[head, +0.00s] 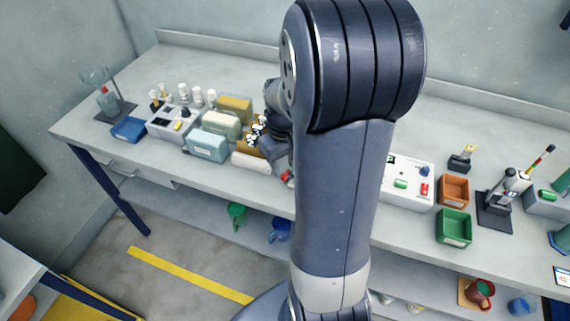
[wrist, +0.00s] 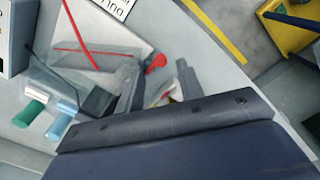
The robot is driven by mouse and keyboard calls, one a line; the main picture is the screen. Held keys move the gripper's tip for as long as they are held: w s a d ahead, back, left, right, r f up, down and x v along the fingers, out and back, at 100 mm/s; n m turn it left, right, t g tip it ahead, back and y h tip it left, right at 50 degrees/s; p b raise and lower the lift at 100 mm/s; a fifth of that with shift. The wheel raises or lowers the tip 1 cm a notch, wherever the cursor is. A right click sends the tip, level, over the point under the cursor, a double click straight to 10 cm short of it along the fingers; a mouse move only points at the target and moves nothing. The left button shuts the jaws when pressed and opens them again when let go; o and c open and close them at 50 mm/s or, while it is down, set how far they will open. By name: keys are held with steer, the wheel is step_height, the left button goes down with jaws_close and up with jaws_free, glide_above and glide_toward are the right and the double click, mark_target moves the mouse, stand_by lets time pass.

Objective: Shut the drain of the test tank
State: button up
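The test tank appears to be the clear, see-through box (wrist: 100,52) on the bench in the wrist view, with a red line along it. A red rounded handle (wrist: 155,63), which looks like its drain lever, sticks out at its right end, toward the bench edge. My gripper (wrist: 157,88) has its two dark fingers apart, one on each side of a small gap below the red handle. The handle lies just beyond the fingertips, and I cannot tell whether they touch it. In the head view my arm hides the gripper and most of the tank area; a small red part (head: 287,176) shows beside the arm.
A green cylinder (wrist: 29,113) and a light blue one (wrist: 62,122) lie left of my gripper. The bench (head: 205,172) holds a blue tray (head: 128,130), an orange bin (head: 453,189) and a green bin (head: 453,227). Open floor (head: 165,250) lies in front.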

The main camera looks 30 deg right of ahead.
mark_target(283, 176)
step_height(283, 176, up, 4)
steer(key=p, duration=0.3)
steer(key=shift+a+r, duration=0.1)
steer(key=shift+r, duration=0.15)
steer(key=shift+a, duration=0.15)
